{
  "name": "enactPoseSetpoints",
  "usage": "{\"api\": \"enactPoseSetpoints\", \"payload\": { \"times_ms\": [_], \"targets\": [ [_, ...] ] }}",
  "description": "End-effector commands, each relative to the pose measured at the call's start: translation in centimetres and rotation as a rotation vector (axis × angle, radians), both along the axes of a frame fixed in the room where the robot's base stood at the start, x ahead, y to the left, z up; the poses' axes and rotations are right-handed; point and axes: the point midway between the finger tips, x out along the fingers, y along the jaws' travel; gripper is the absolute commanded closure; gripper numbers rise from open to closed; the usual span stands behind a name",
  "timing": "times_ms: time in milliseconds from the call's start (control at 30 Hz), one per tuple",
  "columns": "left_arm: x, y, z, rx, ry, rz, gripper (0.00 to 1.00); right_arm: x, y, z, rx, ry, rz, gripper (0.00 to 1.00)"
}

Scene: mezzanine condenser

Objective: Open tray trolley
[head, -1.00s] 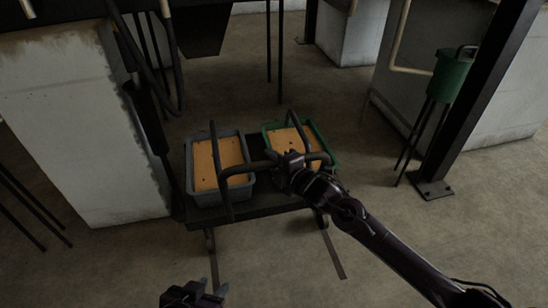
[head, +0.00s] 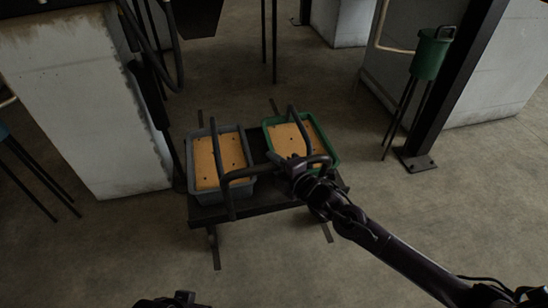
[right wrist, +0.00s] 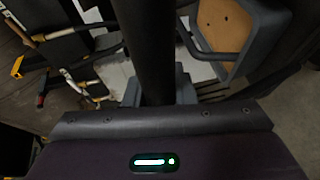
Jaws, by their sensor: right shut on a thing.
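The tray trolley (head: 262,207) is a low dark cart on legs with a bent dark bar handle (head: 243,173) above its near side. A grey tray (head: 190,177) stands on its left and a green tray (head: 334,156) on its right, each with a tan, dotted board inside. My right gripper (head: 297,167) is shut on the handle bar, right of its middle. In the right wrist view the dark bar (right wrist: 146,50) runs up from the jaws. My left gripper (head: 172,301) shows only partly at the bottom edge, apart from the trolley; its jaws are unclear.
A pale concrete block (head: 85,115) stands close on the left. A dark post (head: 440,90) and a green can on thin legs (head: 431,55) stand at the right. The near floor is open.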

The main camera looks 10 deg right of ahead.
Motion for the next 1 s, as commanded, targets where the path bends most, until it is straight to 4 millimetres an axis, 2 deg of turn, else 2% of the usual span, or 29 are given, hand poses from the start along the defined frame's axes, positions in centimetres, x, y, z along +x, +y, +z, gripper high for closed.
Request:
{"api": "enactPoseSetpoints", "payload": {
  "times_ms": [367, 400, 567, 867, 1000],
  "targets": [
    [-0.1, 0.1, 0.0, 0.003, 0.007, 0.002, 0.64, -0.2, 0.0, -0.2, -0.001, 0.003, 0.002, 1.0],
    [-0.1, 0.1, 0.0, 0.003, 0.007, 0.002, 0.64, -0.2, 0.0, -0.2, -0.001, 0.003, 0.002, 0.75],
    [-0.1, 0.1, 0.0, 0.003, 0.007, 0.002, 0.64, -0.1, 0.0, -0.1, -0.001, 0.002, 0.001, 0.55],
    [-0.1, 0.1, 0.1, 0.002, 0.006, 0.002, 0.64, -0.3, -0.1, 0.0, 0.0, 0.0, 0.0, 0.55],
    [-0.3, 0.3, 0.4, 0.009, 0.02, 0.005, 0.64, -1.8, -0.8, 0.3, -0.002, 0.002, 0.0, 0.55]
  ]
}}
